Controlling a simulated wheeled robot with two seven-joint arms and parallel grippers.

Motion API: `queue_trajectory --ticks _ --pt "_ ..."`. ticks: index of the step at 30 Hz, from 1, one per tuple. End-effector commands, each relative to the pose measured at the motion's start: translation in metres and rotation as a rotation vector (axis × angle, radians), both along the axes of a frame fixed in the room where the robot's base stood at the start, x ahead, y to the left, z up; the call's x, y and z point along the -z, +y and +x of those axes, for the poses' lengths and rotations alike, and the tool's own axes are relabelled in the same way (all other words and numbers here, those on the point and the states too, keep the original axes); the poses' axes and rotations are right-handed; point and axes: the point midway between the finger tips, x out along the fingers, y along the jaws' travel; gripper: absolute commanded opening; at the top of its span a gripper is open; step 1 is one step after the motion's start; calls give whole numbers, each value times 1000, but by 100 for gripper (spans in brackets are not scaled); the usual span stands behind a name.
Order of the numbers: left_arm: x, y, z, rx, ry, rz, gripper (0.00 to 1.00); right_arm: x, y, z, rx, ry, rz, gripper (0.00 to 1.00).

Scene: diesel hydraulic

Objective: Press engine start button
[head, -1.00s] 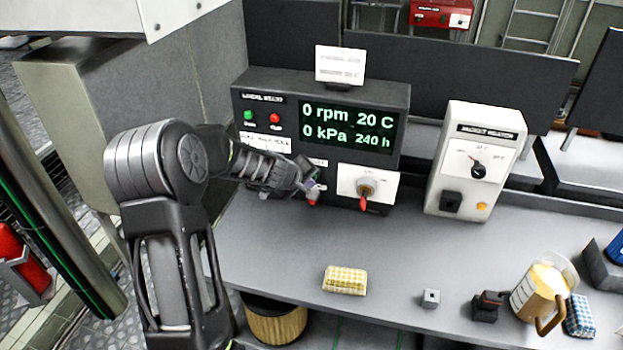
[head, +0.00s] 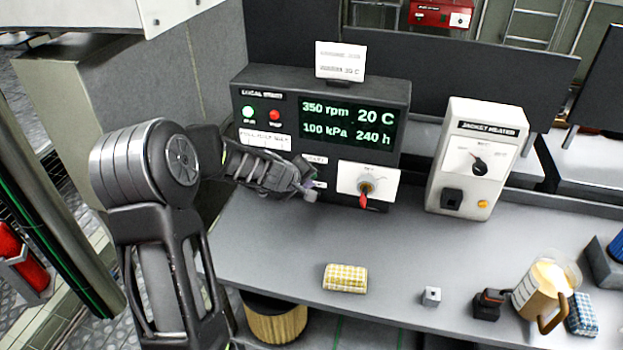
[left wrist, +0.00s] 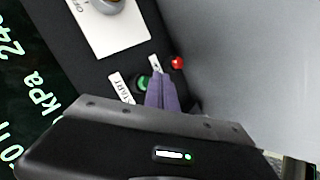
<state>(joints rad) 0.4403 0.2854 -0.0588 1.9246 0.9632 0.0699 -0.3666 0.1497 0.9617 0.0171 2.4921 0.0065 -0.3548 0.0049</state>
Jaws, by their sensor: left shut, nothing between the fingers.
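The local control box (head: 345,87) stands on the bench. Its display (head: 350,125) reads 350 rpm, 20 C, 100 kPa and 240 h. In the left wrist view the green start button (left wrist: 142,83) shows beside a START label (left wrist: 121,88), partly behind my fingers. My left gripper (left wrist: 158,77) is shut and empty, its purple fingertips at the green button; I cannot tell if they touch it. In the head view the left gripper (head: 311,189) is at the box's lower front and hides the start button. My right gripper is not in view.
A red button (left wrist: 177,62) sits close by the fingertips. A red-handled rotary switch (head: 366,187) is right of the gripper. The jacket heater box (head: 477,160) stands further right.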

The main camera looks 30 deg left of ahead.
Motion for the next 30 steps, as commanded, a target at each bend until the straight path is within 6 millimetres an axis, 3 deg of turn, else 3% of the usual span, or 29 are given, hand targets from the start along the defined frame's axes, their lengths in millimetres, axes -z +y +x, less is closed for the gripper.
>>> queue_trajectory --ticks 13,30 --pt "1 -1 -4 1 0 1 0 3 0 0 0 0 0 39" --pt "0 -17 -48 1 0 1 0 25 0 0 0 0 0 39"
